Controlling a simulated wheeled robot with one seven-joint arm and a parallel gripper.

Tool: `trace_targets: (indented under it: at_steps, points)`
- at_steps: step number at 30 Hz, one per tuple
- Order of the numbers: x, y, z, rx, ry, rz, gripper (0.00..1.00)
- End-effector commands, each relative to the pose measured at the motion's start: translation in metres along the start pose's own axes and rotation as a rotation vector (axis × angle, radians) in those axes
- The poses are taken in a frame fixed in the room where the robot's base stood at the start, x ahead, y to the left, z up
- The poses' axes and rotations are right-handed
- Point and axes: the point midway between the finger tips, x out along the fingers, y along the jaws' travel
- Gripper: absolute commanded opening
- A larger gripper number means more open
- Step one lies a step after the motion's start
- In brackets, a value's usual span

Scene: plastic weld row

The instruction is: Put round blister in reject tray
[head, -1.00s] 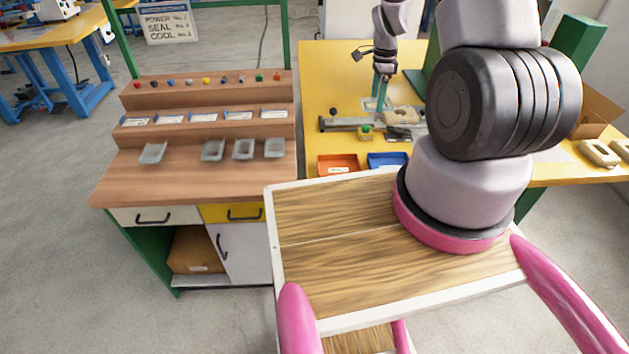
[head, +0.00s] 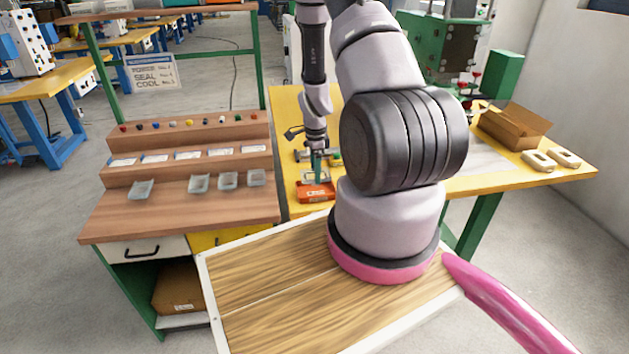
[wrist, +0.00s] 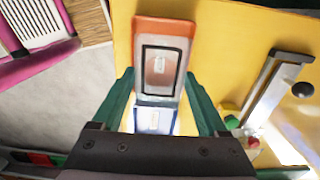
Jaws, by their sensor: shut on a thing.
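My gripper (head: 317,168) is shut on a pale, clear blister pack with a dark outline; it also shows between the green fingers in the wrist view (wrist: 160,76). Its round shape cannot be made out. The pack is held over the orange tray (head: 317,196), near its end. In the wrist view the orange tray (wrist: 165,28) lies beyond the fingertips. A blue tray (wrist: 153,122) shows between the fingers, partly hidden by my gripper. The tray labels are too small to read. In the head view my arm hides the blue tray.
Both trays stand on a yellow bench (head: 282,110). A metal fixture (wrist: 277,90) with a black knob lies to the right in the wrist view. An open cardboard box (head: 515,127) and several beige parts (head: 540,161) sit at right. A wooden stepped stand (head: 190,155) holds clear shells at left.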

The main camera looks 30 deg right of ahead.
Motion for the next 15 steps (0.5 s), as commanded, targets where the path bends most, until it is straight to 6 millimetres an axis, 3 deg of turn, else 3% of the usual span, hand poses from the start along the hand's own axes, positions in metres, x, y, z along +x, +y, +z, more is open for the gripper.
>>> trace_targets:
  at_steps: [7, 15]
  points:
    - [0.035, 0.001, 0.0, 0.0, -0.001, 0.003, 0.41]
    - [0.037, 0.0, 0.0, -0.001, -0.001, 0.0, 0.41]
